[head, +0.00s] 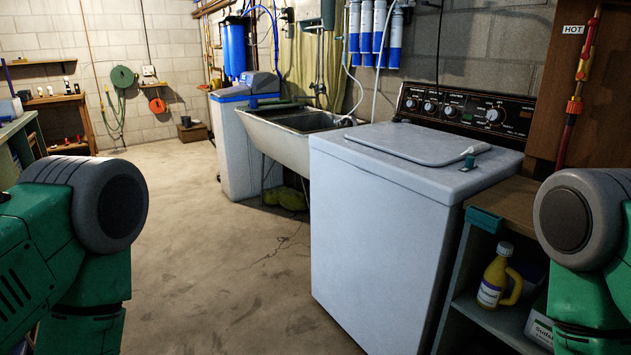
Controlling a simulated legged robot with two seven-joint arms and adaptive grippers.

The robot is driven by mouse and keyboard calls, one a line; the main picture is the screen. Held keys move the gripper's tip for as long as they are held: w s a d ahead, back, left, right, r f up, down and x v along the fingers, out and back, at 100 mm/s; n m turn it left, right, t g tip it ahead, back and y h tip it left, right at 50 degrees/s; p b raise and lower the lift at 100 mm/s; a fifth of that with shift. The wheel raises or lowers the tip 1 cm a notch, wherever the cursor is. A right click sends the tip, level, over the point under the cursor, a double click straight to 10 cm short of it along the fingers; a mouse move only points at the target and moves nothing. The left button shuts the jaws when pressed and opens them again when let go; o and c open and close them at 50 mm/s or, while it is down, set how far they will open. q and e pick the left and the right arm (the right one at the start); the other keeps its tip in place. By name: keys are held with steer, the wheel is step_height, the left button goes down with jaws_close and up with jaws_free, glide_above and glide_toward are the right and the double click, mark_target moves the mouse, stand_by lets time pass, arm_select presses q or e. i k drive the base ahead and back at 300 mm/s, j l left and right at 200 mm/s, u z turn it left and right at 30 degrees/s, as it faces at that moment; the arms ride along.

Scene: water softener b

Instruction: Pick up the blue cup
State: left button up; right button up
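I cannot make out a clear blue cup in the head view. A small dark teal object (469,161) stands on the right part of the white washing machine's top (400,150), but it is too small to tell what it is. A dark blue rounded thing (533,268) is partly hidden behind a yellow bottle on the lower shelf at the right. Only the green and grey upper parts of my two arms show, at the left and right edges. Neither gripper is in view.
The washing machine fills the centre right, beside a wooden-topped shelf unit (518,205) holding a yellow bottle (495,279). A utility sink (285,135) and a water softener tank (236,140) stand behind. The concrete floor (215,250) is open at centre left.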

mark_target(254, 103)
steer(key=i+j+u, duration=0.35)
steer(key=i+u, duration=0.15)
steer(key=i, duration=0.3)
steer(key=i+u, duration=0.45)
steer(key=i, duration=2.45)
steer(key=i+z, duration=0.7)
steer(key=z, duration=0.15)
steer(key=i+j+z, duration=0.15)
steer(key=i+z, duration=0.25)
steer(key=i+j+z, duration=0.25)
steer(key=z, duration=0.2)
steer(key=i+j+z, duration=0.1)
steer(key=i+z, duration=0.4)
steer(key=i+j+z, duration=0.2)
steer(key=z, duration=0.3)
steer(key=k+u, duration=0.15)
steer(key=u, duration=0.25)
steer(key=k+u, duration=0.1)
steer(key=u, duration=0.25)
steer(key=k+j+u, duration=0.1)
steer(key=u, duration=0.3)
steer(key=k+j+u, duration=0.1)
steer(key=u, duration=0.25)
